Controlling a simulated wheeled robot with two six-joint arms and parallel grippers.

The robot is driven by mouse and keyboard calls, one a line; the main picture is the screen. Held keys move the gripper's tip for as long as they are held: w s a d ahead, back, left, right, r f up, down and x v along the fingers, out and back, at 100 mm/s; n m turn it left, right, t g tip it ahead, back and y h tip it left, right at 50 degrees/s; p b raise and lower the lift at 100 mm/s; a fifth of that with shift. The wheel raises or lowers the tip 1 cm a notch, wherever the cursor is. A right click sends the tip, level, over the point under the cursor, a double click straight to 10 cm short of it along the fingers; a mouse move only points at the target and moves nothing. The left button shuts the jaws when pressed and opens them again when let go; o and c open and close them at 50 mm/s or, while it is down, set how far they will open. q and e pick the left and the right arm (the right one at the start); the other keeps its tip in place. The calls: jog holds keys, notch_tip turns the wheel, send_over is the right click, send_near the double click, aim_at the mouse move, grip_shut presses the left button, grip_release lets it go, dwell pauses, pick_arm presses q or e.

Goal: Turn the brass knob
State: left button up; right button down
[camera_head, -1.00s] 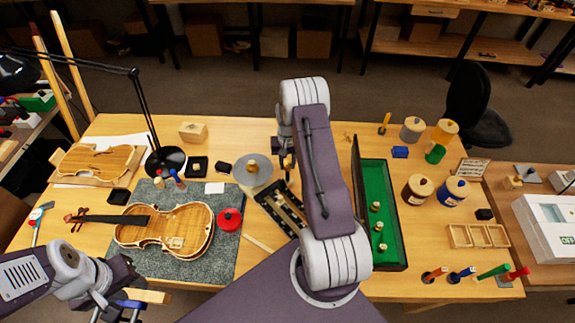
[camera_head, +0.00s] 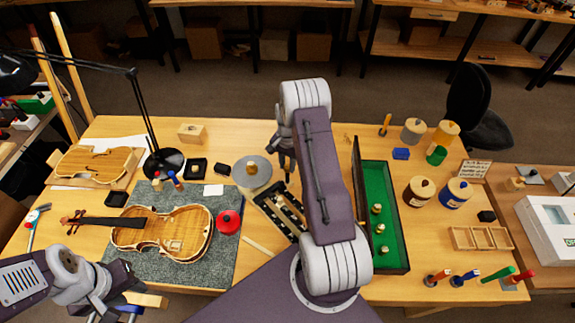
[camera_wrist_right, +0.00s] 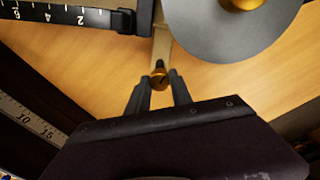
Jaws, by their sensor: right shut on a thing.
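The small brass knob (camera_wrist_right: 159,74) sits at the end of a pale bar in the right wrist view. My right gripper (camera_wrist_right: 159,82) has its dark fingers on both sides of it and is shut on it. In the head view my right gripper (camera_head: 287,170) is beside the grey disc (camera_head: 251,172), just above the dark frame with the scale (camera_head: 280,210); the knob is not clear there. My left gripper (camera_head: 118,308) is at the lower left edge; its fingers are too unclear to tell.
The violin (camera_head: 165,232) lies on a grey mat left of the frame, with a red round tin (camera_head: 228,222) beside it. A long green-lined case (camera_head: 378,215) stands to the right of my right arm. A black lamp (camera_head: 165,162) stands at the left.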

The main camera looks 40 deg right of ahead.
aim_at(287, 166)
jog(key=shift+w+d+r, duration=0.1)
jog(key=shift+w, duration=0.05)
jog(key=c, duration=1.1)
grip_release()
jog(key=shift+c, duration=0.2)
notch_tip(287, 166, up, 8)
jog(key=shift+r+b, duration=0.15)
jog(key=shift+b, duration=0.75)
jog(key=shift+r, duration=0.4)
